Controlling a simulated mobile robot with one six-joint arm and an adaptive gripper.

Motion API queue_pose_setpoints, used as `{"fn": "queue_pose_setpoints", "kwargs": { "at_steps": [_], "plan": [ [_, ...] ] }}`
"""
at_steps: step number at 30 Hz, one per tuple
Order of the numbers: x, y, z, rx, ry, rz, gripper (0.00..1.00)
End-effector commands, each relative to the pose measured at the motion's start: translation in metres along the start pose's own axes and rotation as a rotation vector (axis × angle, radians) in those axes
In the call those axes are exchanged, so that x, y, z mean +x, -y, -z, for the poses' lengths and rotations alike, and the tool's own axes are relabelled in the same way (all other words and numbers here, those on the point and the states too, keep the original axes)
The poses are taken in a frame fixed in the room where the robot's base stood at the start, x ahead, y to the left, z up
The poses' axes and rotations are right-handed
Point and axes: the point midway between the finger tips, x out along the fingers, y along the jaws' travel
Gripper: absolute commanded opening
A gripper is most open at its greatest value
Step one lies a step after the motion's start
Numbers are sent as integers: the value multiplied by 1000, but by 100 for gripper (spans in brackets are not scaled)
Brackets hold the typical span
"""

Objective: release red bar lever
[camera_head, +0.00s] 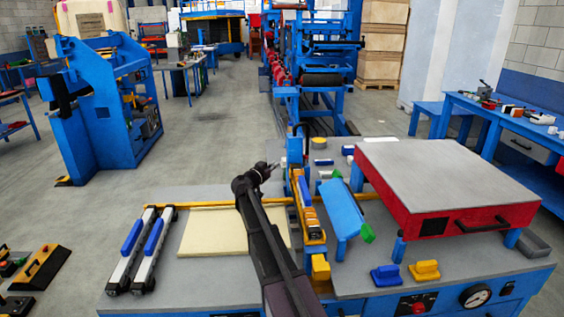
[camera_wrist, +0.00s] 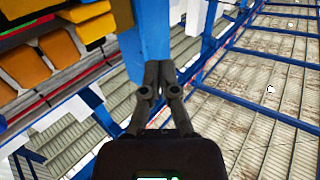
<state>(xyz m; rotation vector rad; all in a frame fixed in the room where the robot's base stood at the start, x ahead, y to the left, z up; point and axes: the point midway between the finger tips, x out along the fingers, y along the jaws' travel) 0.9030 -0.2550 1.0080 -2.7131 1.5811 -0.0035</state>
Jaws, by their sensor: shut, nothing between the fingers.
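My gripper (camera_head: 273,168) is above the workbench, just left of a blue upright (camera_head: 296,148) at the back of the clamp unit. In the wrist view its fingers (camera_wrist: 160,78) are together with nothing between them. They are in front of a blue bar (camera_wrist: 152,35); whether they touch it I cannot tell. I cannot clearly pick out a red bar lever. The clamp unit (camera_head: 310,213) has orange and blue blocks and stands right of my arm.
A cream panel (camera_head: 213,233) lies left of my arm, with two blue-topped rails (camera_head: 147,245) beyond it. A blue slanted plate (camera_head: 341,208) with a green end and a red press box (camera_head: 405,190) stand on the right. Blue and yellow handles sit at the front.

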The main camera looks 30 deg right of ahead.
Motion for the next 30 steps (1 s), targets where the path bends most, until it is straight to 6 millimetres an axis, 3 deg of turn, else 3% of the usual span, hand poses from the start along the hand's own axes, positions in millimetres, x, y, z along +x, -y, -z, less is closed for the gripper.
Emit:
{"fn": "queue_pose_setpoints", "kwargs": {
  "at_steps": [3, 9, 30],
  "plan": [
    [-18, 0, 0, 0, 0, 1, 0],
    [-33, 3, 0, 0, 0, 1, 0],
    [-36, 3, 0, 0, 0, 0, 0]
  ]
}}
